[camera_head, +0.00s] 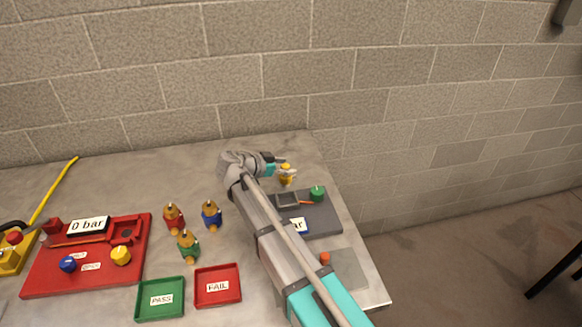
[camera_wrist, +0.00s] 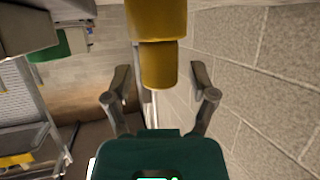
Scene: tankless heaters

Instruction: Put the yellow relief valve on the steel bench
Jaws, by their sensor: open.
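The yellow relief valve (camera_head: 286,178) is near the far right corner of the steel bench (camera_head: 120,190), beside the grey panel; my gripper partly covers it in the head view. My gripper (camera_head: 284,165) is at the valve with its fingers reaching to the right. In the wrist view the valve (camera_wrist: 158,66) is a yellow-brown cylinder with a wider part above, and its lower end lies between the two open fingers of my gripper (camera_wrist: 162,86). A gap shows on both sides. I cannot tell what the valve rests on.
Red (camera_head: 173,218), blue (camera_head: 211,214) and green (camera_head: 188,246) valves stand mid-bench. A red test rig (camera_head: 85,280), a green PASS tray (camera_head: 160,317) and a red FAIL tray (camera_head: 218,304) are to the left. The grey panel (camera_head: 325,221) lies under my arm. The back left is clear.

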